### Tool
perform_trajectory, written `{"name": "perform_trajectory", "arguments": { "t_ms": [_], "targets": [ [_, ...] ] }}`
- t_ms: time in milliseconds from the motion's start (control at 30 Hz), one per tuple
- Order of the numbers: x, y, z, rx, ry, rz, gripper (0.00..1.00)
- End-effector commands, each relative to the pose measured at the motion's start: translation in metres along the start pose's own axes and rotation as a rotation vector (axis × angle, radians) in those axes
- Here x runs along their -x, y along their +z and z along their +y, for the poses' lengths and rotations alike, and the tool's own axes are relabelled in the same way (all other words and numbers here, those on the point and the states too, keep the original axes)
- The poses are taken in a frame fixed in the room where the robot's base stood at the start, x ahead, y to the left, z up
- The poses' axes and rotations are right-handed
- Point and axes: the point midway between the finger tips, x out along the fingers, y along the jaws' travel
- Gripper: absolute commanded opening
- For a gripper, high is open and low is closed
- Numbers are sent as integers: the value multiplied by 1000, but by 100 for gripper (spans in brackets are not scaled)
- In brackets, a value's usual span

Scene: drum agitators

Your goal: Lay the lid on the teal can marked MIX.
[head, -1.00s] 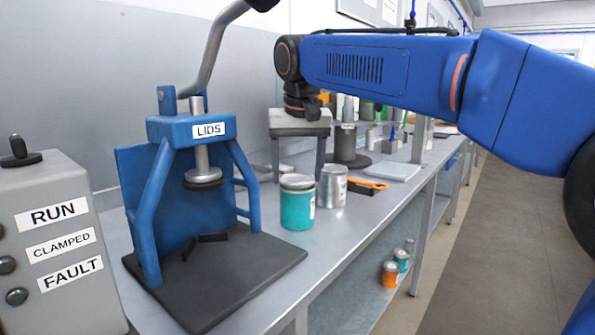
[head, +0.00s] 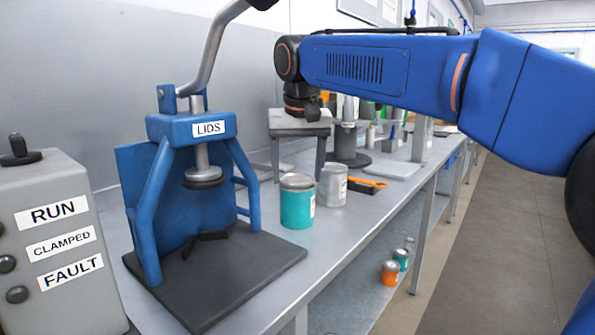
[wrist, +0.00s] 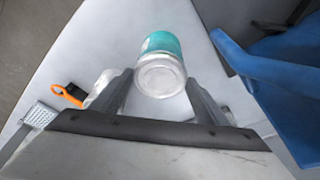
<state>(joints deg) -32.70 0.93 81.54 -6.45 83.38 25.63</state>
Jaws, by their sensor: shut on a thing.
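The teal can (head: 297,208) stands upright on the bench, right of the blue press. A white label shows at its right edge, but its text cannot be read. The grey lid (wrist: 160,76) is round with a raised rim. It lies level at the can's mouth, and I cannot tell whether it touches the rim all round. My gripper (head: 297,180) points down over the can, its fingers on either side of the lid. In the wrist view my gripper (wrist: 161,84) is shut on the lid, with teal can wall showing beyond it.
A bare silver can (head: 332,186) stands close to the right of the teal can. An orange-handled tool (head: 368,182) lies beyond it. The blue press marked LIDS (head: 190,127) and a grey control box (head: 55,235) are at left.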

Motion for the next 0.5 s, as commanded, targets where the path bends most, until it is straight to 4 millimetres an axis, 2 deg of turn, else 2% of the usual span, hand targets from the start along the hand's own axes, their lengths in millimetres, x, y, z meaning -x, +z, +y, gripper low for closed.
{"name": "perform_trajectory", "arguments": {
  "t_ms": [367,400,500],
  "targets": [
    [-1,0,0,0,0,0,47],
    [-1,0,0,0,0,0,70],
    [-1,0,0,0,0,0,90]
  ]
}}
